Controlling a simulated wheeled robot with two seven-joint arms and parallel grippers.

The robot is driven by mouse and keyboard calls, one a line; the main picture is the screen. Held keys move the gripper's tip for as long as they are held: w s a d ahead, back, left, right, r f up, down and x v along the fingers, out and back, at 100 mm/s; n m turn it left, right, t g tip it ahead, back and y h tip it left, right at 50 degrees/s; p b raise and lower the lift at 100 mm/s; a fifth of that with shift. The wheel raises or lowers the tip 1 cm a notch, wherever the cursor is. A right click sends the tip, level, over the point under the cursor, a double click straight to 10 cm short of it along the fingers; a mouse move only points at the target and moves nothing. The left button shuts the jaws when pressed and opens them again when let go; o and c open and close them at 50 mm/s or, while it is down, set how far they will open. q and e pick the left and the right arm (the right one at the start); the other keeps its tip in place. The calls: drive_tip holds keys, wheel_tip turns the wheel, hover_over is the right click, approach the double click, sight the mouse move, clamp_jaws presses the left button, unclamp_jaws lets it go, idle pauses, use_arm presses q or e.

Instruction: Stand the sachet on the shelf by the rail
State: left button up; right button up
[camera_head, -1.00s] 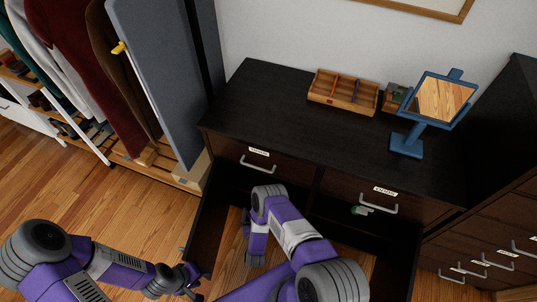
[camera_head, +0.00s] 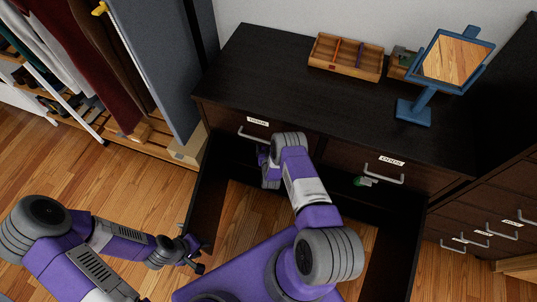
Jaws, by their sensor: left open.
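I do not make out a sachet for certain. A small green-and-white thing (camera_head: 366,181) shows by the right drawer's handle, too small to identify. The low slatted wooden shelf (camera_head: 150,165) lies under the hanging clothes at left; the rail itself is out of the picture. My left gripper (camera_head: 197,257) is open, at lower left over the floor, beside the dark panel left of the dresser's opening. I see nothing in it.
The dark dresser (camera_head: 270,85) has labelled drawers, with dark panels jutting forward below. On its top stand a wooden divided tray (camera_head: 346,72), a small box (camera_head: 400,63) and a blue mirror (camera_head: 413,113). A tall grey-blue panel (camera_head: 155,55) stands between clothes and dresser. Floor at left is clear.

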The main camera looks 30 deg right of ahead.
wheel_tip(320, 180, down, 3)
drive_tip(key=shift+w+f+b, duration=0.1)
drive_tip(key=shift+f+b, duration=0.1)
drive_tip(key=shift+b, duration=0.55)
wheel_tip(320, 180, down, 4)
drive_tip(key=shift+d+r+b, duration=0.1)
drive_tip(key=shift+r+b, duration=0.1)
drive_tip(key=shift+b, duration=0.9)
drive_tip(key=shift+w+d+f, duration=0.1)
drive_tip(key=shift+w, duration=0.05)
drive_tip(key=o, duration=0.9)
